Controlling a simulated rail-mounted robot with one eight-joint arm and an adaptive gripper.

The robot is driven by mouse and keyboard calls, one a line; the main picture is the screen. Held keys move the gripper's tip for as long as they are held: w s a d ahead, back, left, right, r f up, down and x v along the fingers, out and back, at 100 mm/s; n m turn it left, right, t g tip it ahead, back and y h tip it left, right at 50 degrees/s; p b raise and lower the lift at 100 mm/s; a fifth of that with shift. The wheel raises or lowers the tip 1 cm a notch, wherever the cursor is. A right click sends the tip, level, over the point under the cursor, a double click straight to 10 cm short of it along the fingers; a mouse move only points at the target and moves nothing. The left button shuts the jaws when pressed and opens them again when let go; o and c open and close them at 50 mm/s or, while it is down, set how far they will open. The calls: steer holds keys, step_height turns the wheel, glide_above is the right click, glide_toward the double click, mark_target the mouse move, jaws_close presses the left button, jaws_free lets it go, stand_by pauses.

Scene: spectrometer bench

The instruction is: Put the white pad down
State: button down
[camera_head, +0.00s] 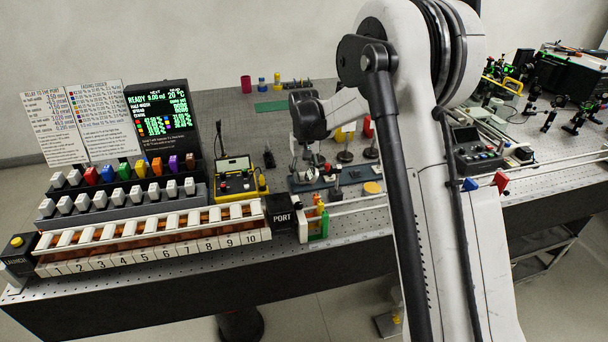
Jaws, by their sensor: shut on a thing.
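My gripper (309,160) hangs below my dark wrist at the middle of the bench, over a dark blue-grey plate with small fittings. The gripper is small in this view and its fingers are hard to separate from the fittings behind. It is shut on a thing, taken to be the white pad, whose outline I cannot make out. Whether the held thing touches the plate below cannot be told.
A numbered rack (150,236), a PORT box (283,216) and a display (161,118) stand left. A yellow-black meter (237,180) is close left of my gripper. A control box (476,150) and optics stand right. A green mat (271,106) lies behind.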

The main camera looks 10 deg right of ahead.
steer(key=shift+f, duration=0.1)
steer(key=c, duration=1.3)
jaws_free()
steer(key=shift+c, duration=0.2)
